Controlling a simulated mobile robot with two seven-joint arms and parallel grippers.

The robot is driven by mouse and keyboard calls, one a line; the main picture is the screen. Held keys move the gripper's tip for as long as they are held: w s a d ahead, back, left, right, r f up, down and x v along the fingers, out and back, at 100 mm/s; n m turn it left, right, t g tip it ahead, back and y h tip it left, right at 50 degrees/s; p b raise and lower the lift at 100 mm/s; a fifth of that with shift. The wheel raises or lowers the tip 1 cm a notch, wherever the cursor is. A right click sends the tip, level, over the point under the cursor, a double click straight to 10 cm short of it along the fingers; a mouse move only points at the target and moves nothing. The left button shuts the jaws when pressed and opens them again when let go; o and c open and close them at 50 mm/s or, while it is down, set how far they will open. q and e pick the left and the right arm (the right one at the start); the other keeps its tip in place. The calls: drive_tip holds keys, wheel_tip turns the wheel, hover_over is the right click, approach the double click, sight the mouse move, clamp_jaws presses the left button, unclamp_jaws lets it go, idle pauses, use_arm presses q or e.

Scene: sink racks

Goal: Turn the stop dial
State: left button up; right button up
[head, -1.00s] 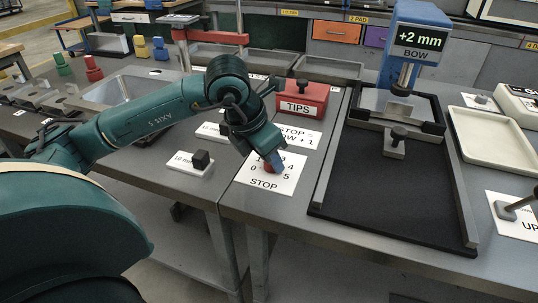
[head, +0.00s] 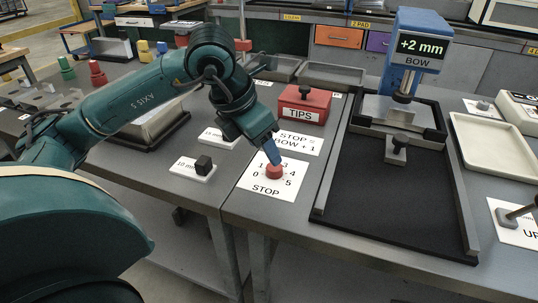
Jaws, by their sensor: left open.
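The stop dial is a small red knob (head: 275,171) on a white card (head: 262,190) marked STOP, with numbers around it from 0 to 5. It sits near the front edge of the bench. My left gripper (head: 274,154) is just above and behind the knob, with its blue fingertip pointing down at it. The fingertip hides part of the numbers at the top of the dial. I cannot tell whether it touches the knob. A display (head: 421,46) on the blue stand reads +2 mm, BOW. A card behind the dial (head: 298,143) reads STOP = BOW + 1. My right gripper is not in view.
A red TIPS box (head: 304,104) stands behind the dial. A cream tray (head: 496,148) lies farther right.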

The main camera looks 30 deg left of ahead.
use_arm(q)
drive_tip(key=d+v, duration=0.1)
drive_tip(key=v, duration=0.6)
drive_tip(key=shift+a+p, duration=0.4)
drive_tip(key=shift+a, duration=0.05)
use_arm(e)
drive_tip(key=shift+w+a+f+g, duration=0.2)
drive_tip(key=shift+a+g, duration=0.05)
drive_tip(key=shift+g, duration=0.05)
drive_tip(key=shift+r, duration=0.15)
